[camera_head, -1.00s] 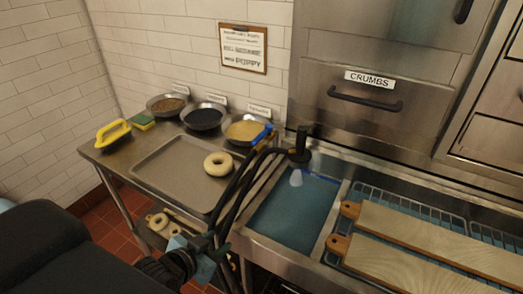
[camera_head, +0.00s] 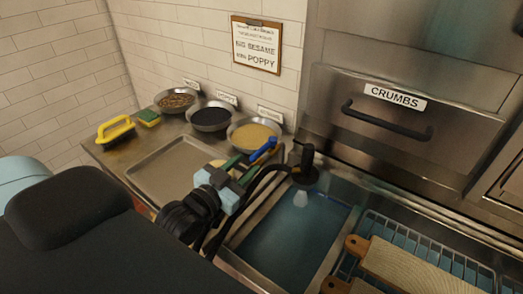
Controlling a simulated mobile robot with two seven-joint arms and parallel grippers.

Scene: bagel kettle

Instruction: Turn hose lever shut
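The blue hose lever (camera_head: 264,149) sticks up at the right end of the counter, by the sink's left edge. The black hose (camera_head: 262,178) curves beside it to a dark nozzle (camera_head: 308,172) over the sink. A pale stream (camera_head: 300,198) shows under the nozzle. My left gripper (camera_head: 243,168) is just left of and below the lever in the picture. Its fingers look apart, with nothing seen between them, and I see no contact with the lever. The gripper hides most of the bagel (camera_head: 217,163) and part of the hose. My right gripper is not in view.
The sink (camera_head: 285,245) holds bluish water. Wooden boards (camera_head: 400,268) lie on a wire rack (camera_head: 440,250) at right. The crumbs drawer (camera_head: 390,118) is above the sink.

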